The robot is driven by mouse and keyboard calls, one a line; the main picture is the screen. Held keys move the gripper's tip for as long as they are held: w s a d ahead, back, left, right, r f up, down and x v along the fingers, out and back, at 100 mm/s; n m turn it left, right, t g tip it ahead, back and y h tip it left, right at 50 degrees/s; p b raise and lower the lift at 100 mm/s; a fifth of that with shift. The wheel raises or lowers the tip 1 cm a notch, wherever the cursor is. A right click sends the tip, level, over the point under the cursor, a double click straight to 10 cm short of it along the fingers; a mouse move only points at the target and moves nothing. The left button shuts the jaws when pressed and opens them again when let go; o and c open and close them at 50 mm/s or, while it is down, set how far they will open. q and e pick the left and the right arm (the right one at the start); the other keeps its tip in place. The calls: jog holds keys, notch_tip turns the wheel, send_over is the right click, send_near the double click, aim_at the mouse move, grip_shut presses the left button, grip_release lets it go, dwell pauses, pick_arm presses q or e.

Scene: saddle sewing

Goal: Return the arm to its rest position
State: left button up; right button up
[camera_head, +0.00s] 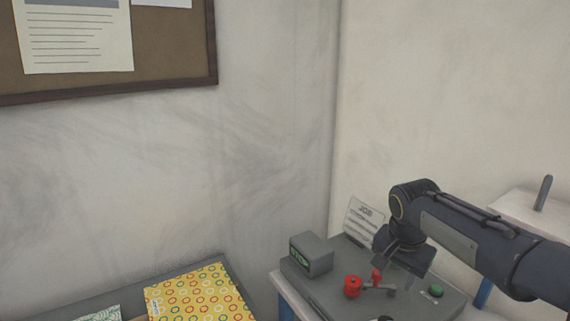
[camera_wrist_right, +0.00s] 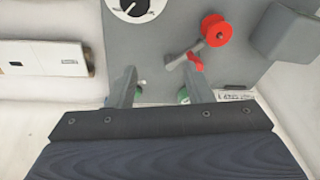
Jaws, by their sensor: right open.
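My right arm comes in from the right in the head view. Its dark gripper (camera_head: 392,262) hangs over a grey control panel (camera_head: 335,290). In the right wrist view the two grey fingers of this gripper (camera_wrist_right: 158,80) stand apart with nothing held between them, and the panel's surface (camera_wrist_right: 150,55) shows beyond them. A small lever with a red end (camera_wrist_right: 194,60) is close to the tip of the right-hand finger; I cannot tell whether they touch. My left gripper is not in view.
The panel carries a red round knob (camera_head: 352,286), a green button (camera_head: 436,290), a grey display box (camera_head: 311,254) and a printed card (camera_head: 364,221). A dial (camera_wrist_right: 136,8) shows in the wrist view. Patterned yellow fabric (camera_head: 200,295) lies at lower left. Walls close the back.

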jog(key=s+a+f+n+t+y, duration=0.1)
jog(key=s+f+n, duration=0.1)
jog(key=s, duration=0.6)
jog(key=s+a+f+n+t+y, duration=0.1)
jog(key=s+a+f+n+y, duration=0.1)
jog(key=s, duration=0.7)
jog(key=s+a+f+n+t+y, duration=0.1)
jog(key=s+a+f+n+y, duration=0.1)
jog(key=s, duration=0.7)
jog(key=shift+s+n, duration=0.15)
jog(key=shift+n, duration=0.65)
jog(key=shift+r, duration=0.1)
